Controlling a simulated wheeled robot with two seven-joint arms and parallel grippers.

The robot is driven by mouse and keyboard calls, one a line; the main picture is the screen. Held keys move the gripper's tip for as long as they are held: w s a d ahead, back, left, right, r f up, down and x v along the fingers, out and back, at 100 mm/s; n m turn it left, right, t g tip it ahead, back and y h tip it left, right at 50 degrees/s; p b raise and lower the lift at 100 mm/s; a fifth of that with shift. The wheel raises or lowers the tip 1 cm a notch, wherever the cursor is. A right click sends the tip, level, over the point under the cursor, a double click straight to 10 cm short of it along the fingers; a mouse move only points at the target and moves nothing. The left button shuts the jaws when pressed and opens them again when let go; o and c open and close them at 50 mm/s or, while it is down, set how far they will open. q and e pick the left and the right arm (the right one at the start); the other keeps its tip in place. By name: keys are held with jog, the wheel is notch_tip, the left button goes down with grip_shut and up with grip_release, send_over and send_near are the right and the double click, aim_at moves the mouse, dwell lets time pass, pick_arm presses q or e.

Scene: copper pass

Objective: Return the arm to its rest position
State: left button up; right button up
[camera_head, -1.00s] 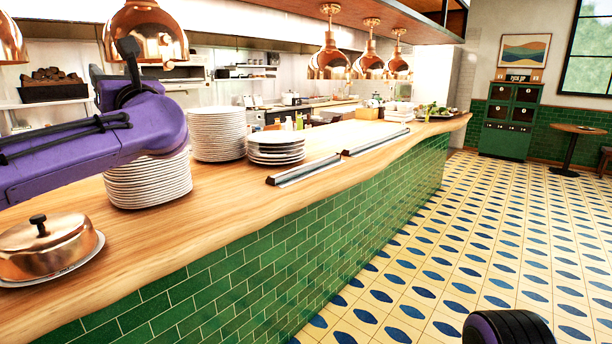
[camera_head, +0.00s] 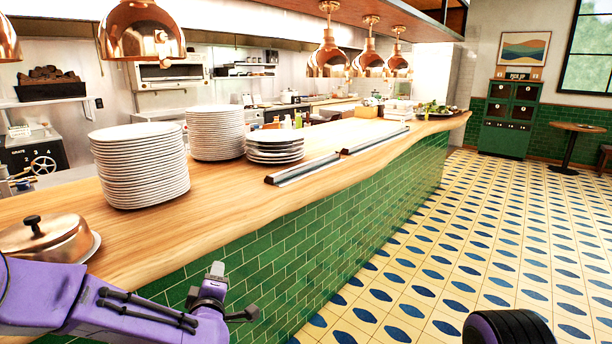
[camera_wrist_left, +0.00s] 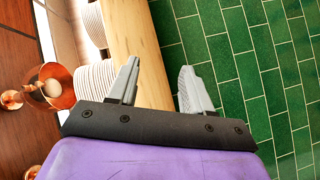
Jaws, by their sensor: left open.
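My left arm comes in low from the left in the head view, in front of the green tiled counter front. Its gripper (camera_head: 232,292) is below the wooden counter edge, clear of the tiles as far as I can tell. In the left wrist view the two grey fingers (camera_wrist_left: 157,88) stand wide apart with nothing between them. Beyond them show the counter edge and green tiles. My right gripper is not in view; a dark rounded part at the bottom right of the head view is not clearly a gripper.
The wooden counter (camera_head: 225,205) holds a copper cloche (camera_head: 48,238), a tall plate stack (camera_head: 140,168), more plate stacks (camera_head: 216,135) and metal rails (camera_head: 303,168). Copper lamps (camera_head: 142,32) hang above. The patterned floor (camera_head: 480,230) to the right is open.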

pick_arm(q)
jog(key=s+f+m+g+h, duration=0.1)
jog(key=s+f+m+g, duration=0.1)
jog(key=s+f, duration=0.35)
jog(key=s+f+m+g, duration=0.1)
jog(key=s+f+m, duration=0.15)
jog(key=f, duration=0.65)
jog(key=s+a+f+m+g, duration=0.1)
jog(key=s+a+f+g, duration=0.2)
jog(key=s+f, duration=0.3)
jog(key=s+a+f+m+g, duration=0.2)
jog(key=s+f, duration=0.4)
jog(key=s, duration=1)
jog(key=s+a+f+m+g+y, duration=0.1)
jog(key=s+a+f+g, duration=0.3)
jog(key=s, duration=0.7)
jog(key=shift+s+f+m, duration=0.15)
jog(key=shift+f+m, duration=0.2)
jog(key=shift+f, duration=0.55)
